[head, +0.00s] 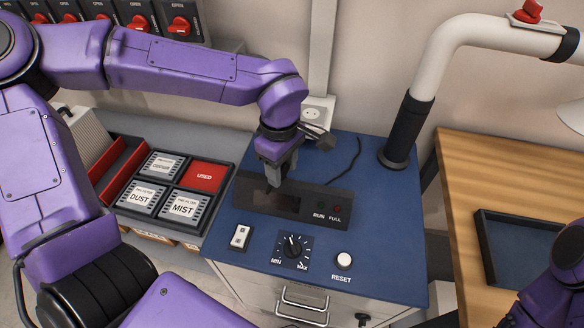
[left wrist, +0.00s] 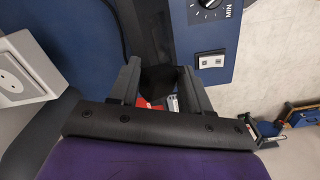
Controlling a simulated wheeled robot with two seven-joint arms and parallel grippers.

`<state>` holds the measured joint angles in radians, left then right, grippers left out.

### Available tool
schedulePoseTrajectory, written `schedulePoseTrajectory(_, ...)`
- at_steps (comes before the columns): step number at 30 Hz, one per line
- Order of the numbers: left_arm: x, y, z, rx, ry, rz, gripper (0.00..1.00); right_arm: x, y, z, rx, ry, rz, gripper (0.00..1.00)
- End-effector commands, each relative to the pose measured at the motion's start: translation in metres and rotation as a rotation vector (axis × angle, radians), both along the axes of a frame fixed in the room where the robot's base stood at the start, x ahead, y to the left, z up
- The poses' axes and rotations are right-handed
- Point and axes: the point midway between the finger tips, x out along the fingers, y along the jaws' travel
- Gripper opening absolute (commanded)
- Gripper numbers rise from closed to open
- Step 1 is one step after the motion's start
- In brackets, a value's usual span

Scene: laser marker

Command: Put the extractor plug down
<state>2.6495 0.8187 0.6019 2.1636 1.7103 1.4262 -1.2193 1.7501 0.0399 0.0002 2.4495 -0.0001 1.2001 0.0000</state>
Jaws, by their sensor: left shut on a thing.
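My left gripper (head: 274,178) points down over the back of the blue extractor top (head: 385,235), just above the dark display panel (head: 312,202). Its fingers also show in the left wrist view (left wrist: 160,72), shut on a black extractor plug (left wrist: 160,80). The plug is mostly hidden by the fingers in the head view, and I cannot tell whether it touches the panel. A thin black cable (head: 357,155) lies on the blue top behind the panel. The white wall socket (head: 316,112) is behind the gripper. My right gripper is out of the picture.
A rocker switch (head: 240,237), a MIN-MAX dial (head: 292,246) and a RESET button (head: 344,261) sit at the front of the blue top. A duct pipe (head: 400,130) rises at its back right. Filter boxes (head: 183,206) lie left; a wooden bench (head: 480,170) stands right.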

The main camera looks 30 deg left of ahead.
Motion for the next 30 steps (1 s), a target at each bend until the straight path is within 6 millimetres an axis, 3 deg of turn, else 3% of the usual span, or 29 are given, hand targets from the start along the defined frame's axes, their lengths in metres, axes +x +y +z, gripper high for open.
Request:
schedulePoseTrajectory(9,0.079,0.025,-0.039,0.005,0.003,0.000,0.00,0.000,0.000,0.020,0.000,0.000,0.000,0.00)
schedulePoseTrajectory(15,0.107,0.034,-0.077,0.003,0.002,-0.003,0.00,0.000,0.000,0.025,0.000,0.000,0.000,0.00)
schedulePoseTrajectory(25,0.121,0.037,-0.118,0.003,0.001,-0.006,0.00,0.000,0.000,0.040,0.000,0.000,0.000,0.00)
schedulePoseTrajectory(30,0.121,0.037,-0.125,0.001,-0.001,-0.004,0.00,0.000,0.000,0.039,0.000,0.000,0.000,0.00)
